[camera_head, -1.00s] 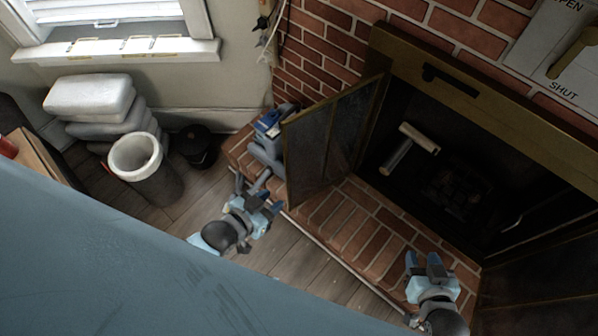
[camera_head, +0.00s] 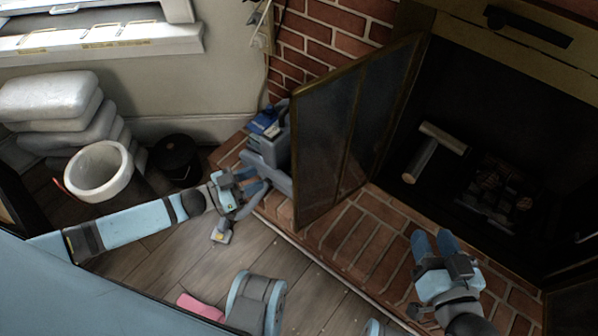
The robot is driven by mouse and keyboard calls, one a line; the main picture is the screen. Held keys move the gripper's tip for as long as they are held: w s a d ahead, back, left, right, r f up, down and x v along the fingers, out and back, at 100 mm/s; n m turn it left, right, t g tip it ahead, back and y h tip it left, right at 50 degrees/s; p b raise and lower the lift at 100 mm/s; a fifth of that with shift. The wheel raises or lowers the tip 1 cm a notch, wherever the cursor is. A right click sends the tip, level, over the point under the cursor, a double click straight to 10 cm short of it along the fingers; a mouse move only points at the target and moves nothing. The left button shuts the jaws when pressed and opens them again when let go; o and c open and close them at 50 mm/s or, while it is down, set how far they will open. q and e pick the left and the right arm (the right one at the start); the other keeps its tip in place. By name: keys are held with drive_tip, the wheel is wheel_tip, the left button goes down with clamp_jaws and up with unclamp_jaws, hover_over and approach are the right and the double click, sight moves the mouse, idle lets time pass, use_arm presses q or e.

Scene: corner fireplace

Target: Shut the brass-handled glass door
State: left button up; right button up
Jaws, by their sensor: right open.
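A brass-framed glass door (camera_head: 352,125) of the fireplace stands swung open on the left of the firebox, out over the brick hearth. Its brass handle I cannot make out. A second dark door panel (camera_head: 575,308) shows at the lower right corner. My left gripper (camera_head: 258,180) is left of the open door, low beside the hearth edge and apart from the door; the gap between its fingers is unclear. My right gripper (camera_head: 434,240) is open and empty over the hearth, right of the door and in front of the firebox.
A blue-grey appliance (camera_head: 268,145) stands on the hearth between my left gripper and the door. A white bucket (camera_head: 98,172), black pot (camera_head: 178,158) and stacked bags (camera_head: 50,100) are at left.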

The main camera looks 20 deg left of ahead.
use_arm(q)
drive_tip(key=b+x, duration=0.3)
drive_tip(key=x, duration=1)
drive_tip(key=shift+w+f, duration=0.3)
drive_tip(key=shift+w, duration=0.1)
use_arm(e)
wheel_tip(320, 180, up, 6)
drive_tip(key=a+t+y, duration=0.2)
drive_tip(key=shift+f+t, duration=0.2)
drive_tip(key=shift+t, duration=0.1)
use_arm(q)
drive_tip(key=shift+d, duration=0.1)
use_arm(e)
drive_tip(key=shift+a, duration=0.1)
use_arm(q)
clamp_jaws()
use_arm(e)
drive_tip(key=shift+w+f, duration=0.1)
drive_tip(key=shift+w, duration=0.05)
